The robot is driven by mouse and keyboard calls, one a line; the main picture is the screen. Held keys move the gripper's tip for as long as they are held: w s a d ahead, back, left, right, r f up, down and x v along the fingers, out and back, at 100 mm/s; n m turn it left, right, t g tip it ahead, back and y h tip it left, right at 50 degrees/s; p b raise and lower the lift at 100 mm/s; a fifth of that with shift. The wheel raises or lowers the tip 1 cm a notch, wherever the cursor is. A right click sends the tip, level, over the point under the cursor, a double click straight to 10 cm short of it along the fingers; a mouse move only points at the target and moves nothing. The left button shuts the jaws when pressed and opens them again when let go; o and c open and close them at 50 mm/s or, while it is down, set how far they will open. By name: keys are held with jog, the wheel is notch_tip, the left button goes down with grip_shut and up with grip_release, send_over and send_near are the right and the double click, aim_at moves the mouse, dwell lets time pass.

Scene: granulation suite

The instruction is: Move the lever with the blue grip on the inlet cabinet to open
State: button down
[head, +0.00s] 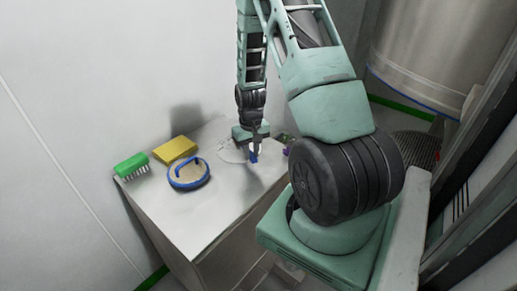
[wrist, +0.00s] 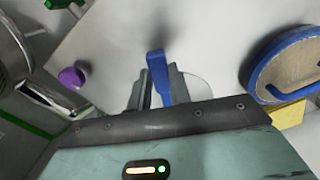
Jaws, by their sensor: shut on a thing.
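The lever's blue grip (wrist: 156,65) stands up between the two fingers of my gripper (wrist: 157,88) in the wrist view. My gripper is shut on it. In the head view my gripper (head: 252,148) reaches down to the cabinet top, and the blue grip (head: 253,157) shows just below the fingers. The inlet cabinet (head: 205,235) is a pale box with a flat grey top. The lever's base and any open or closed marks are hidden by my gripper. A pale round plate (wrist: 196,86) shows partly behind the fingers.
A round lid with a blue rim (head: 188,183), a yellow sponge (head: 175,149) and a green brush (head: 131,165) lie on the left of the top. A purple knob (wrist: 72,77) is near the grip. A wall stands behind; a large steel vessel (head: 425,45) is at right.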

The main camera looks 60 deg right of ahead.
jog(key=shift+w+a+m, duration=0.75)
jog(key=shift+a+m, duration=0.25)
jog(key=shift+m, duration=0.2)
jog(key=shift+w+a+m, duration=0.7)
jog(key=shift+w+m, duration=0.05)
jog(key=shift+m, duration=0.35)
jog(key=shift+w, duration=0.1)
jog(key=c, duration=1.3)
grip_release()
notch_tip(320, 180, up, 18)
jog(key=shift+f+b, duration=0.25)
jog(key=shift+b, duration=0.05)
